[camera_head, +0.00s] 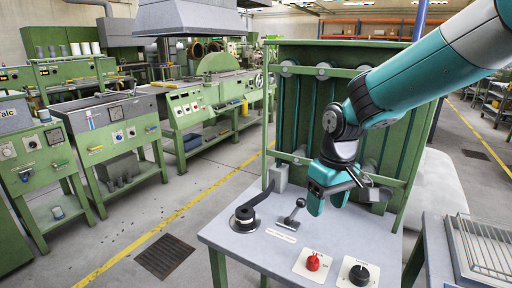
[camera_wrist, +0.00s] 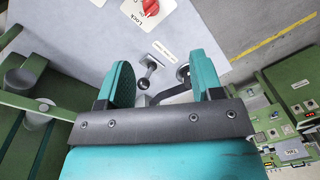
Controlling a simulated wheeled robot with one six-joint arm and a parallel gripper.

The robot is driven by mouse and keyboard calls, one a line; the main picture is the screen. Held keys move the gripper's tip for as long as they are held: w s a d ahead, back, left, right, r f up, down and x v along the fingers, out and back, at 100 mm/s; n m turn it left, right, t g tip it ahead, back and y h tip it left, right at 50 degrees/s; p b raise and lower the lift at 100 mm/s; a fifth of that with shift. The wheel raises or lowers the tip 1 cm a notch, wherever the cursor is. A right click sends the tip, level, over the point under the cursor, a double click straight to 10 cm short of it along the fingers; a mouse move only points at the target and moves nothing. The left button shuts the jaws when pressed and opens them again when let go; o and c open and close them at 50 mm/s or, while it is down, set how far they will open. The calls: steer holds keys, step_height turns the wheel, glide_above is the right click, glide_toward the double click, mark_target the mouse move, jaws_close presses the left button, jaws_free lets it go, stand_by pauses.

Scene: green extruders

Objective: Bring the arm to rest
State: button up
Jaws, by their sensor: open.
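My arm (camera_head: 430,70) reaches in from the upper right in the head view and bends down at its dark wrist joint. My teal gripper (camera_head: 328,200) hangs above the grey-topped workbench (camera_head: 235,240), pointing down. In the wrist view, the gripper (camera_wrist: 163,80) has its two teal fingers spread wide apart with nothing held between them. A small black-knobbed lever (camera_wrist: 148,82) on the bench shows between the fingers, farther off. The gripper appears apart from it.
The bench holds the lever (camera_head: 292,214), a black round fitting with a hose (camera_head: 244,217), a red knob (camera_head: 313,262) and a black knob (camera_head: 360,274). A green frame panel (camera_head: 300,110) stands close behind my gripper. A wire rack (camera_head: 490,245) is at right.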

steer(key=s+a+r+n+y+p, duration=0.1)
steer(key=s+r, duration=0.3)
steer(key=s, duration=0.7)
steer(key=s+a+r+n+y+p, duration=0.1)
steer(key=s+r, duration=0.4)
steer(key=s, duration=0.7)
steer(key=a+y, duration=0.1)
steer(key=a, duration=0.1)
steer(key=shift+a+r+n, duration=0.2)
steer(key=shift+a+n, duration=0.1)
